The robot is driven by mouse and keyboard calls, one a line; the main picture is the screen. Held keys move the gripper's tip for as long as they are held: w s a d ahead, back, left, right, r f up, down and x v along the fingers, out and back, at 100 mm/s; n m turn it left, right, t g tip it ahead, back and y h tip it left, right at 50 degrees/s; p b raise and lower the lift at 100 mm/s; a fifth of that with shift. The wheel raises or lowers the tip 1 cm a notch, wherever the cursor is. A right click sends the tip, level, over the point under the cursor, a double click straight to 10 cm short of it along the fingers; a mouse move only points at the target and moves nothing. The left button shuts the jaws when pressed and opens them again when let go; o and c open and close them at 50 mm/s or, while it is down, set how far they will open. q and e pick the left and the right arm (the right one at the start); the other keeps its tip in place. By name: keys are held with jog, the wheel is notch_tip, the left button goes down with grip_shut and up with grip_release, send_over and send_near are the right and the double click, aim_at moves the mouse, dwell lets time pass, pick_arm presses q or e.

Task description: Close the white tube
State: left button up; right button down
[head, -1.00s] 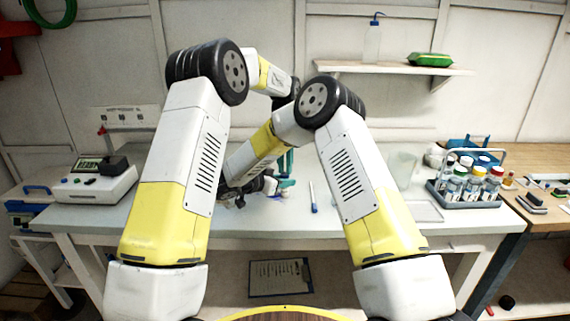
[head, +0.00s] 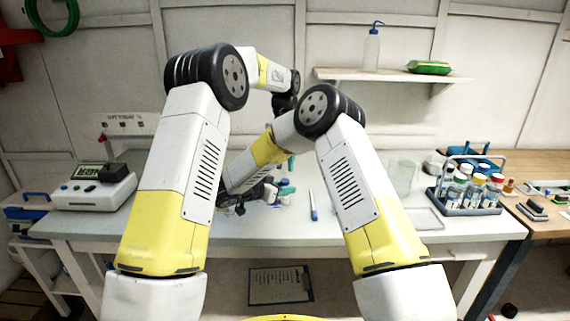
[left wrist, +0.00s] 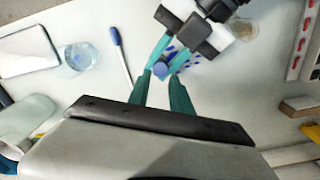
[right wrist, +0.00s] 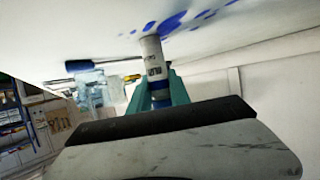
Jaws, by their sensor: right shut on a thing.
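A white tube with dark print and blue parts (right wrist: 153,55) is between the teal fingers of my right gripper (right wrist: 158,92), which is shut on it. The blue end (left wrist: 160,68) shows in the left wrist view at my right gripper's fingertips, near my left gripper (left wrist: 161,80). The left gripper's teal fingers are apart with nothing clearly between them. In the head view my left gripper (head: 291,164) is above my right gripper (head: 284,188). I cannot tell whether the tube's cap is fully seated.
A rack of bottles (head: 470,205) and a clear beaker (head: 404,176) stand at right. An instrument with a display (head: 92,190) stands at left. Blue spots (right wrist: 175,20) mark the bench near the tube.

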aim_at(285, 180)
pick_arm(q)
jog(key=o, duration=0.3)
jog(key=n, duration=0.7)
jog(key=shift+r, duration=0.35)
jog(key=n, duration=0.4)
jog(key=shift+r+n, duration=0.25)
jog(key=shift+n, duration=0.15)
jog(key=n, duration=0.4)
jog(key=shift+r+n, duration=0.25)
jog(key=shift+n, duration=0.05)
jog(key=n, duration=0.4)
jog(key=shift+r, duration=0.25)
jog(key=n, duration=0.4)
jog(key=shift+r+n, duration=0.25)
jog(key=shift+n, duration=0.05)
jog(key=n, duration=0.6)
jog(key=shift+r+n, duration=0.4)
jog(key=shift+f, duration=4.05)
